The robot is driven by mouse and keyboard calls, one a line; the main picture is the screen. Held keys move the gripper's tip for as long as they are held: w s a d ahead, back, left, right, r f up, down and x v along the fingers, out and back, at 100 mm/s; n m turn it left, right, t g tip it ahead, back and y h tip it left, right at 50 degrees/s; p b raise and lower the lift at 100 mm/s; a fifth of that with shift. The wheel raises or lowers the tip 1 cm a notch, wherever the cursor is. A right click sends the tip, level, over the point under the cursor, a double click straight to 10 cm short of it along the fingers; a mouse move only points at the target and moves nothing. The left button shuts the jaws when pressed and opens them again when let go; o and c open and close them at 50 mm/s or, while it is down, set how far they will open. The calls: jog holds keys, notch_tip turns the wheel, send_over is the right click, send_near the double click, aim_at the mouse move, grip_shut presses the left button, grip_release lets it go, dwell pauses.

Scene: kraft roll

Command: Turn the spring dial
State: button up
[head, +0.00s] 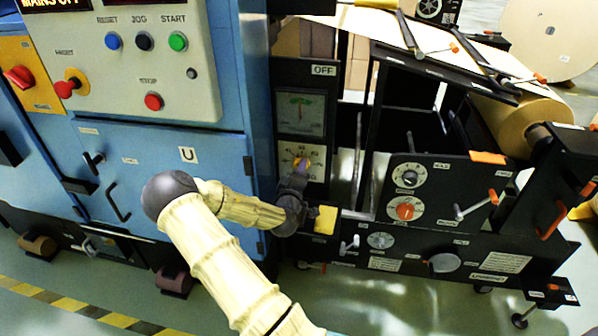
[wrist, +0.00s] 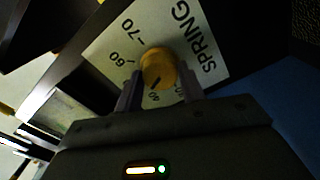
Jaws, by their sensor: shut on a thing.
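The spring dial is a small round orange-yellow knob (wrist: 158,69) with a dark pointer mark, on a white plate (wrist: 208,62) printed SPRING and with numbers. In the wrist view the plate looks tilted. My gripper (wrist: 160,88) is shut on the knob, one finger on each side. In the head view my gripper (head: 300,172) reaches up to the knob and hides part of it and the plate's lower part.
The blue cabinet (head: 190,160) with push buttons and handles stands left. To the right a black frame carries two more dials (head: 408,177) (head: 405,210), orange-handled levers and a kraft roll (head: 515,115). A yellow block (head: 325,220) is close right of my wrist. Open floor lies in front.

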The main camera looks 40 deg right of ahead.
jog(key=o, duration=1)
jog(key=shift+c, duration=0.2)
jog(key=p+v, duration=0.4)
jog(key=v, duration=1.3)
jog(key=shift+s+p, duration=0.2)
jog(key=shift+p, duration=0.1)
jog(key=shift+a+f, duration=0.15)
